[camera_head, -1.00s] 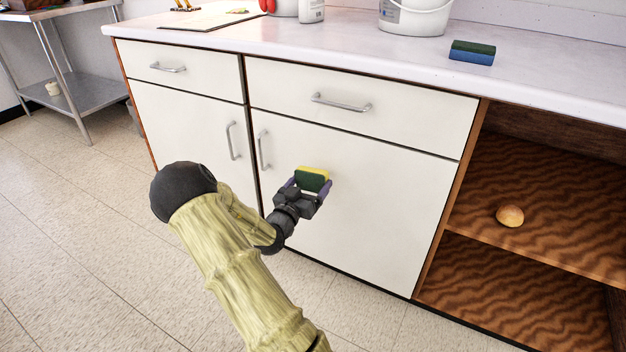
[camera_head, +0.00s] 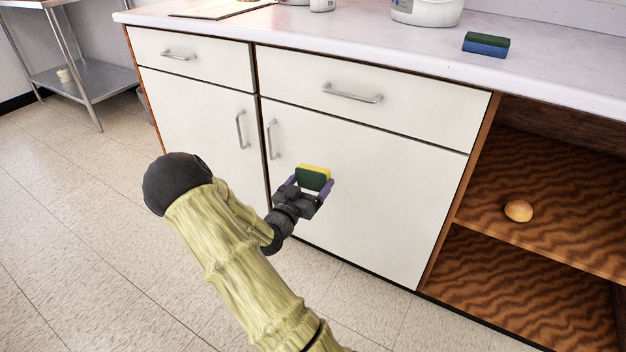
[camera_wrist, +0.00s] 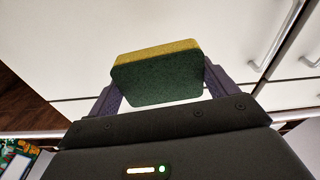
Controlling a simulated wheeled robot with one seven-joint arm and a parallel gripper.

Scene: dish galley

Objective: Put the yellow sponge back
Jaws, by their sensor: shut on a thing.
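The yellow sponge (camera_head: 314,177) has a dark green scouring side. My gripper (camera_head: 311,186) is shut on it, with one purple finger at each end. It is held in the air in front of the white cabinet doors, below counter height. In the wrist view the sponge (camera_wrist: 158,76) sits between the fingers, its green face toward the camera and its yellow layer along the far edge. A second sponge, blue with a green top (camera_head: 486,44), lies on the counter to the right.
The white counter (camera_head: 560,68) runs above the drawers. A white bucket (camera_head: 428,10), a bottle and a board (camera_head: 215,8) stand towards its back. At right, open wooden shelves hold a bun (camera_head: 518,211). A metal table (camera_head: 95,78) stands at far left. The counter around the blue sponge is clear.

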